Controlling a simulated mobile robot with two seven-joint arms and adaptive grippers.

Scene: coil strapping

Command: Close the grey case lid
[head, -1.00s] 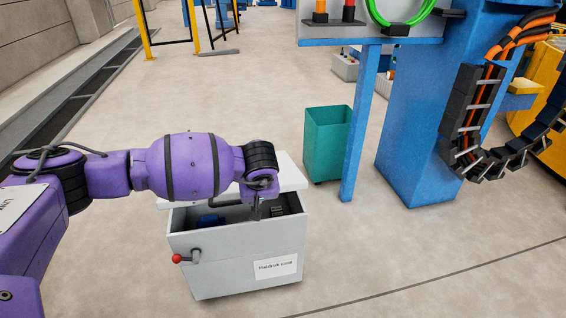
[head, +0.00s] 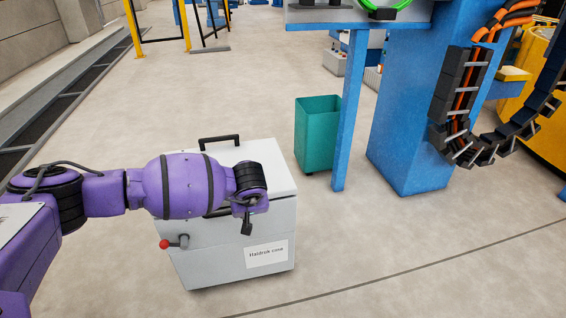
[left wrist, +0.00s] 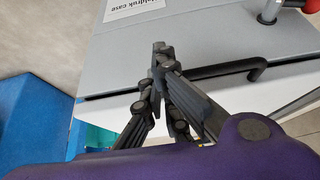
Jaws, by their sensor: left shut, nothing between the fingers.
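The grey case stands on the floor with its labelled front (head: 215,250) toward me. Its pale lid (head: 262,160) lies down over the top, and the inside is hidden. A thin dark line shows along the lid's front edge, so I cannot tell if it is fully seated. My left gripper (head: 246,229) is shut and empty, pointing down by the upper front of the case. In the left wrist view the shut fingers (left wrist: 160,62) are in front of the grey case front (left wrist: 205,45), beside a black bar handle (left wrist: 230,69). My right gripper is out of view.
A red-knobbed lever (head: 165,244) sticks out of the case front. A black handle (head: 219,139) stands on the lid's far side. A teal bin (head: 316,135) and a blue post (head: 352,110) stand behind to the right. The floor in front is clear.

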